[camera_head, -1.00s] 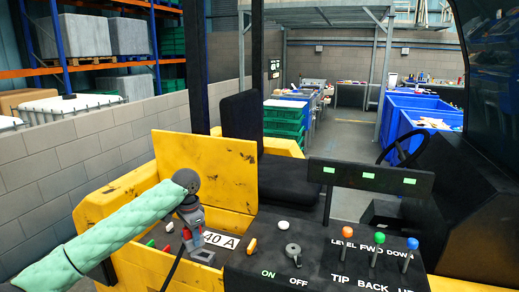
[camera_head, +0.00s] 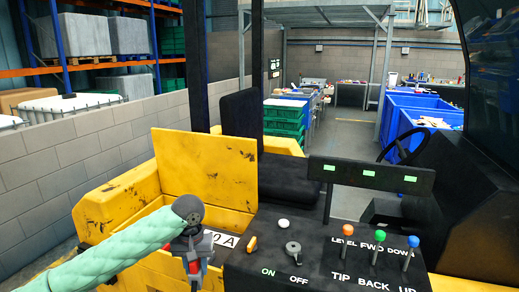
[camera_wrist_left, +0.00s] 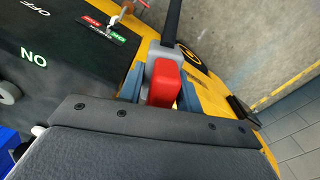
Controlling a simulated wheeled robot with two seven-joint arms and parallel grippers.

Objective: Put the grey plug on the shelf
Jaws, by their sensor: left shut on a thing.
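My left gripper (camera_head: 193,262) reaches in from the left, pointing down beside the dark control panel of the yellow truck. In the left wrist view its two blue-grey fingers (camera_wrist_left: 158,92) are shut on the grey plug (camera_wrist_left: 158,52), which has a red block on its near side and a black cable running from its far end. In the head view only a little red and grey of the plug shows between the fingers. I cannot tell for sure which surface is the shelf. My right gripper is not in view.
The control panel (camera_head: 262,256) carries knobs and coloured levers (camera_head: 376,243). An upright yellow panel (camera_head: 205,170) stands behind the gripper. A red and green label (camera_wrist_left: 108,29) with a switch shows in the wrist view. Racking (camera_head: 95,63) stands far left.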

